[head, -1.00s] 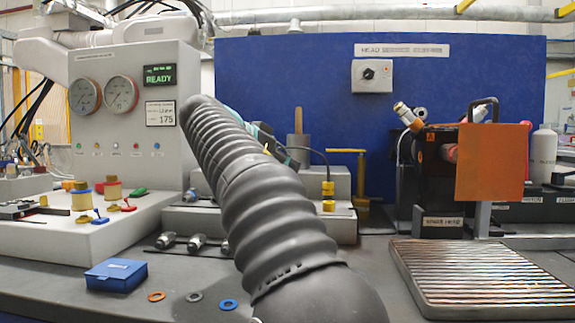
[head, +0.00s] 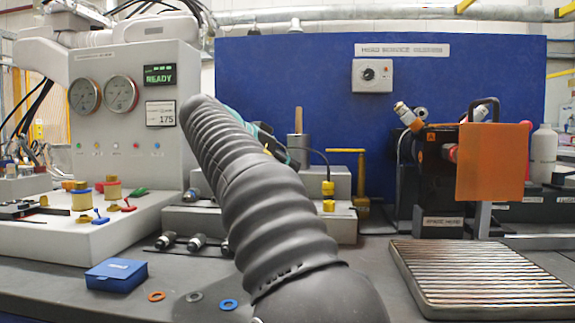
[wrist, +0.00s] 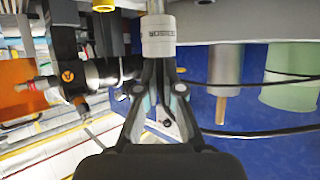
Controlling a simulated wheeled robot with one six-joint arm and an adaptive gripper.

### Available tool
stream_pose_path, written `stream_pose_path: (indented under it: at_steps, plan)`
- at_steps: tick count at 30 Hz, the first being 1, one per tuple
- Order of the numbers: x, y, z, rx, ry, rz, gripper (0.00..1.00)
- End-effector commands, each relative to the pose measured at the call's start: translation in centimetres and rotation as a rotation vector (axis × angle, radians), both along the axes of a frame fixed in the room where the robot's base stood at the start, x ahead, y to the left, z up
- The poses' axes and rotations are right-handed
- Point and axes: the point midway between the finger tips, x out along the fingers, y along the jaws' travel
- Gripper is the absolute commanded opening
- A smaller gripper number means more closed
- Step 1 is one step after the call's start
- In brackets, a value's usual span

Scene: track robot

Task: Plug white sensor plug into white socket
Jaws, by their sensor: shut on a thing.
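In the wrist view my gripper (wrist: 160,85) is shut on the white sensor plug (wrist: 158,40), a white cylinder with a dark printed label that appears upside down. A narrower grey metal part (wrist: 155,8) extends beyond the plug to the top edge; I cannot tell whether it is the plug's nose or part of a socket. The white socket cannot be made out in either view. In the head view my ribbed arm hides my gripper and the plug.
A yellow connector (head: 328,190) with a black cable stands right of my arm. Behind it is a blue panel (head: 300,75). A black unit with an orange flap (head: 490,165) and a ribbed metal tray (head: 480,280) are at right. A blue box (head: 116,275) lies at front left.

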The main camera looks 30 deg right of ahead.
Motion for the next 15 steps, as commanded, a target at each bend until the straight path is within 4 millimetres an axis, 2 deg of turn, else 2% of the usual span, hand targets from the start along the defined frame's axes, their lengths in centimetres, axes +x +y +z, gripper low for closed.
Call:
stream_pose_path:
  at_steps: [15]
  plan:
    - [-0.02, -0.01, -0.52, 0.0, 0.0, 0.0, 0.0]
